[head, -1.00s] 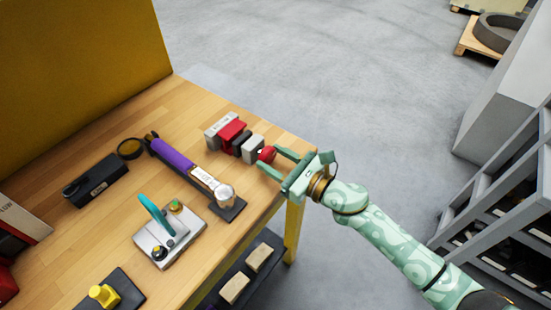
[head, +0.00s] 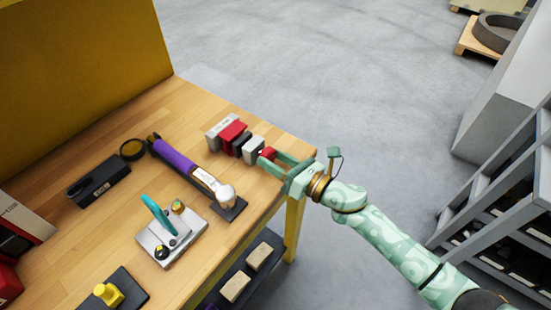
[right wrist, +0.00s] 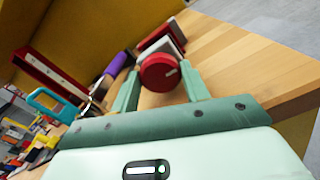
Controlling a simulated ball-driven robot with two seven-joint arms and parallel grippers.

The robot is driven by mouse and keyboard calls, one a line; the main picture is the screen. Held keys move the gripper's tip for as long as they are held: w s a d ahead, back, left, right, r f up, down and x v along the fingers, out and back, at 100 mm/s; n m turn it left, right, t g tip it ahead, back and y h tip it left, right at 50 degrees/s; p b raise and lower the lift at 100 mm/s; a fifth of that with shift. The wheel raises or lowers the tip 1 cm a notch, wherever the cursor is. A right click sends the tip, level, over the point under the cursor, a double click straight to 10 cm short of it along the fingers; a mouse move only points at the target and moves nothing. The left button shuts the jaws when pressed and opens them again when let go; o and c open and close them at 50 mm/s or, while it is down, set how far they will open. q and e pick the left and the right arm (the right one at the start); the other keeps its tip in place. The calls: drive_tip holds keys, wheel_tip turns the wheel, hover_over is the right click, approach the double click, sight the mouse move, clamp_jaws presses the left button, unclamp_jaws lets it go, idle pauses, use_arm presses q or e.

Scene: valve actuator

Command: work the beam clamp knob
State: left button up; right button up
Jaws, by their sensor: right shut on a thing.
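The beam clamp (head: 232,132), a row of grey, red and black blocks, lies near the table's far right edge. Its round red knob (head: 267,154) faces my right arm, and in the right wrist view the knob (right wrist: 160,72) shows a pale mark on its face. My right gripper (head: 269,158) is shut on the knob, one finger on either side. In the right wrist view the clamp body is partly hidden behind the knob. My left gripper is not in view.
A purple-handled tool (head: 172,154) lies left of the clamp. A grey fixture with a teal handle (head: 158,214) and a yellow knob (head: 107,293) stand nearer. A black box (head: 98,181) is at the left. The floor (head: 330,70) beyond the table is clear.

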drive_tip(key=shift+m, duration=0.8)
drive_tip(key=o, duration=1)
drive_tip(key=shift+f, duration=0.1)
